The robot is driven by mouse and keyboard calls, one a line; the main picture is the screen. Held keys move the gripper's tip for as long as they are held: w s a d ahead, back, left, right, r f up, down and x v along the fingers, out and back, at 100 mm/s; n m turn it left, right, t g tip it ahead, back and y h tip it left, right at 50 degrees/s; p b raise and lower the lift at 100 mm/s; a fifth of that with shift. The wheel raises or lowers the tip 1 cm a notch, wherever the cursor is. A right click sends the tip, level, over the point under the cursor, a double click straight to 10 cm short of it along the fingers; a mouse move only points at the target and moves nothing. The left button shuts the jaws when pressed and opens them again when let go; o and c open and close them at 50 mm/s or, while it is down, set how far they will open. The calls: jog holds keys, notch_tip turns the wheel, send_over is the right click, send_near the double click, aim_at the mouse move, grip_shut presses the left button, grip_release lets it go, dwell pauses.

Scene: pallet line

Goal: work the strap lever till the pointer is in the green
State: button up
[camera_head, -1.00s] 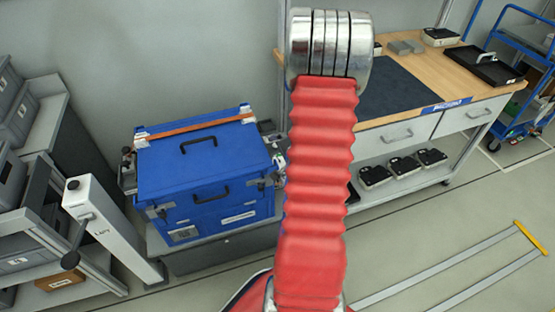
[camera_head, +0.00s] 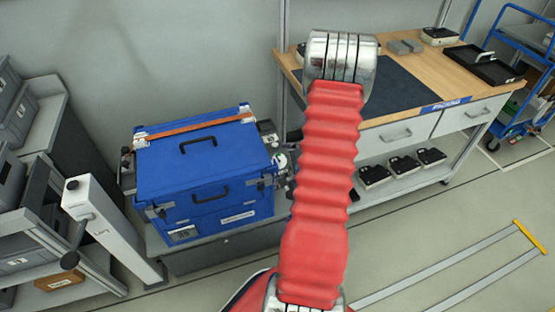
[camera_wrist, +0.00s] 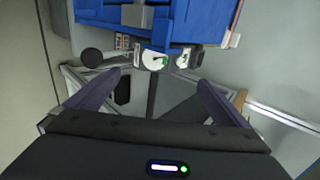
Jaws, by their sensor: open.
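The blue case (camera_head: 205,165) stands on a low grey platform, with an orange strap (camera_head: 195,126) across its lid. A white dial (camera_head: 281,159) shows at the case's right side. In the wrist view the dial (camera_wrist: 154,60) has a dark pointer and a small green patch; I cannot tell whether the pointer is in the green. A black round knob (camera_wrist: 91,58) to its left may be the end of the strap lever. My gripper (camera_wrist: 157,82) is open and empty, its fingers apart below the dial. The head view does not show my gripper.
A lift column (camera_head: 100,228) with a dark knob stands left of the case, beside shelves of grey bins (camera_head: 20,110). A wooden-topped workbench (camera_head: 430,75) stands at the right. The floor in front is mostly clear, apart from a grey strip frame (camera_head: 450,275).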

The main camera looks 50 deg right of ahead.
jog(key=x, duration=0.8)
jog(key=shift+f, duration=0.2)
jog(key=shift+r, duration=0.1)
dwell(0.6)
jog(key=v, duration=0.9)
jog(key=shift+s+a+r, duration=0.15)
jog(key=shift+s+r, duration=0.05)
jog(key=shift+r, duration=0.1)
dwell(0.4)
